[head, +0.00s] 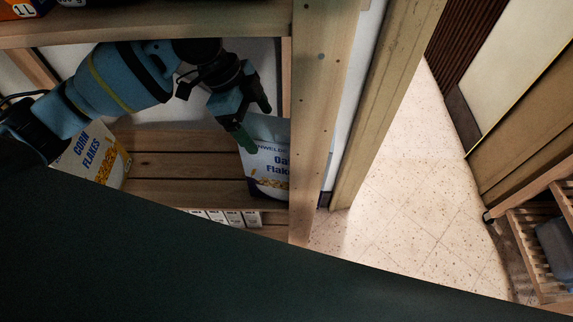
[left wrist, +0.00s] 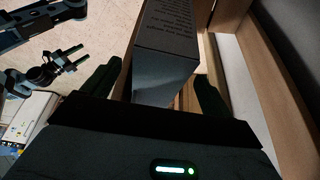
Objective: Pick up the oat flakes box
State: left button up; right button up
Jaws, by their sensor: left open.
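The oat flakes box (head: 268,165), white and blue, stands on the wooden shelf beside the right upright, which hides part of it in the head view. My left gripper (head: 251,122) is open at the upper part of the box. In the left wrist view the box (left wrist: 166,70) shows its grey side and printed panel between the two spread fingers of this gripper (left wrist: 157,88). The fingers do not look closed on it. My right gripper (left wrist: 67,60) shows small at the left of the left wrist view, its two fingers apart.
A corn flakes box (head: 95,155) stands on the same shelf to the left, partly behind my arm. Bare shelf boards (head: 180,168) lie between the boxes. White milk cartons (head: 228,217) stand below. The wooden upright (head: 318,110) is close on the right.

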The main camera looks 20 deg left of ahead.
aim_at(272, 138)
pick_arm(q)
jog(key=shift+d, duration=0.2)
jog(key=shift+d+f, duration=0.15)
jog(key=shift+d, duration=0.35)
jog(key=x, duration=0.4)
jog(key=shift+f, duration=0.35)
pick_arm(e)
jog(key=shift+s+f, duration=0.3)
jog(key=shift+s, duration=0.25)
pick_arm(q)
jog(key=shift+c, duration=0.3)
jog(key=c, duration=0.9)
jog(key=shift+w+r, duration=0.1)
grip_shut()
pick_arm(e)
jog(key=shift+w+r, duration=0.15)
jog(key=shift+w, duration=0.15)
pick_arm(q)
jog(key=shift+r, duration=0.1)
pick_arm(e)
jog(key=shift+s, duration=0.1)
